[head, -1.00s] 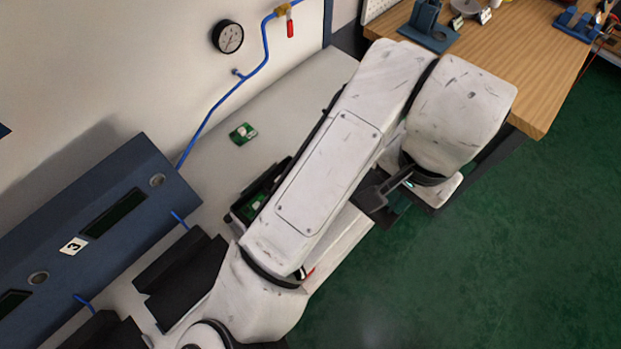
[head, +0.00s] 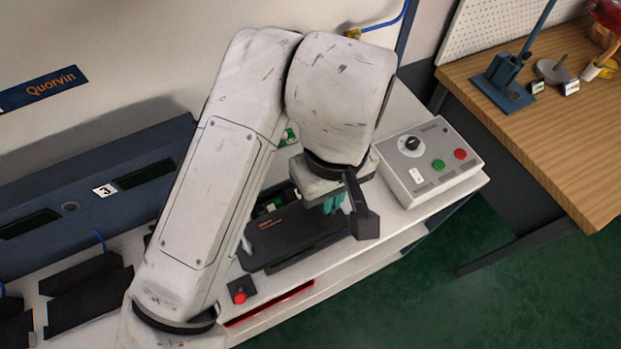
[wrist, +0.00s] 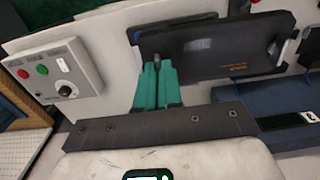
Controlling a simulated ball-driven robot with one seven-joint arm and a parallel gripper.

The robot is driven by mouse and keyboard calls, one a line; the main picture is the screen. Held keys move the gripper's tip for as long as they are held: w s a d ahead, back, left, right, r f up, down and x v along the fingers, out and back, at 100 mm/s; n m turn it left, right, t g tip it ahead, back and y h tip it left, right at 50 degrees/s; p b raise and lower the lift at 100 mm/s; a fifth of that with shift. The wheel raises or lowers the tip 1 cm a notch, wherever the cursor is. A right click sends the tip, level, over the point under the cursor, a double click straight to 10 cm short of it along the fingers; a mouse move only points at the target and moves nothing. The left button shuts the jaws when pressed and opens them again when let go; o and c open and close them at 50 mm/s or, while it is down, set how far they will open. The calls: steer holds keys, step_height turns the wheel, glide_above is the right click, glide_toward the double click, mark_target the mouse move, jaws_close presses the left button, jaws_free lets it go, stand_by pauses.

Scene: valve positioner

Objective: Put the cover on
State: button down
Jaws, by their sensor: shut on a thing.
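The cover (head: 290,236) is a flat black plate with small orange lettering, lying roughly level near the front of the white bench. My gripper (head: 335,204) has teal fingers and is shut on the cover's edge at its right end. In the wrist view the gripper's fingers (wrist: 157,70) close together at the left end of the cover (wrist: 215,48). Behind the cover, part of an open dark housing with a green circuit board (head: 268,205) shows. The cover and my arm hide the rest of it. I cannot tell whether the cover touches the housing.
A grey control box (head: 428,160) with a knob and green and red buttons stands right of my gripper. A red push button (head: 240,292) is at the bench front. A blue panel (head: 70,205) runs along the back left. A wooden table (head: 540,110) stands at the right.

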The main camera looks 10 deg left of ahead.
steer(key=shift+w+a+f+p, duration=0.1)
steer(key=shift+w+a+f, duration=0.4)
steer(key=shift+w+f, duration=1.4)
steer(key=shift+w+a+f+p, duration=0.1)
steer(key=shift+w+a+f, duration=0.35)
steer(key=shift+w+f, duration=1.45)
steer(key=shift+w+a+f+p, duration=0.1)
steer(key=shift+w+a+f, duration=0.4)
steer(key=shift+w+f, duration=1.4)
steer(key=shift+s+f, duration=0.25)
steer(key=shift+f, duration=0.1)
steer(key=c, duration=1.3)
jaws_free()
step_height(320, 180, up, 12)
steer(key=b, duration=0.1)
steer(key=shift+r, duration=0.15)
